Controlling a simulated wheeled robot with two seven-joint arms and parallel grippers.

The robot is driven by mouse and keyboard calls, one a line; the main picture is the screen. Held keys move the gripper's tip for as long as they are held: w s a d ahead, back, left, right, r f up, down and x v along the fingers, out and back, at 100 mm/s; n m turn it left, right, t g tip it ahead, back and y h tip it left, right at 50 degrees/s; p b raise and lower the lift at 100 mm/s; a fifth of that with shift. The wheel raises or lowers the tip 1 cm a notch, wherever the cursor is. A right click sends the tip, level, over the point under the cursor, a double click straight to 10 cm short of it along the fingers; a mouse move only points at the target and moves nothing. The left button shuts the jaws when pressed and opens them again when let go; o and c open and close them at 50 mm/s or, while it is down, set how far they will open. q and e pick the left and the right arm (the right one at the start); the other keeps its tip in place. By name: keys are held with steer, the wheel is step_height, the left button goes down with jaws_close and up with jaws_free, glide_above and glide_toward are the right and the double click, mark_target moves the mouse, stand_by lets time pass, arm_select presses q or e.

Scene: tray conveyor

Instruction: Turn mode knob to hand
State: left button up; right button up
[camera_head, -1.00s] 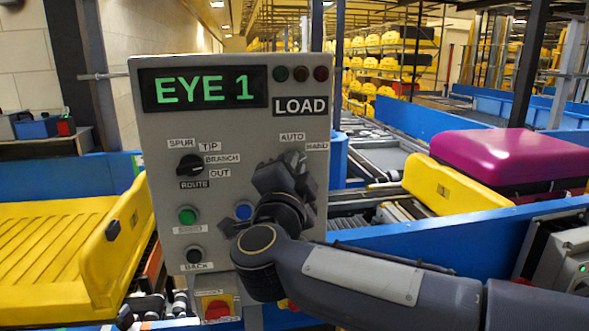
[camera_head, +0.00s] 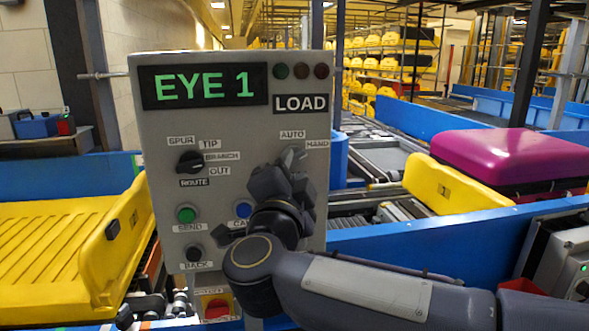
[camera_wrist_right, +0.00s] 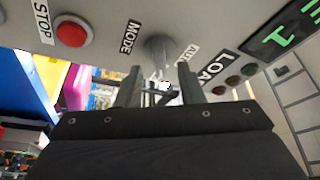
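The mode knob (camera_head: 293,158) is a grey knob at the upper right of the grey control panel (camera_head: 235,130), below the AUTO and HAND labels. In the head view my right gripper (camera_head: 283,176) is just below it and hides part of it. In the right wrist view the knob (camera_wrist_right: 160,48) stands out of the panel between the MODE and AUTO labels. The two fingers of my right gripper (camera_wrist_right: 159,82) are apart, one on each side of the knob's line; I cannot tell whether they touch it. My left gripper is not in view.
The route knob (camera_head: 190,162), green button (camera_head: 186,214) and blue button (camera_head: 243,210) are on the same panel. A red stop button (camera_wrist_right: 71,34) is near the mode knob. Yellow trays (camera_head: 75,240) flank the panel; a magenta suitcase (camera_head: 510,155) lies at right.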

steer(key=b+v, duration=0.1)
steer(key=v, duration=0.4)
steer(key=shift+s, duration=0.35)
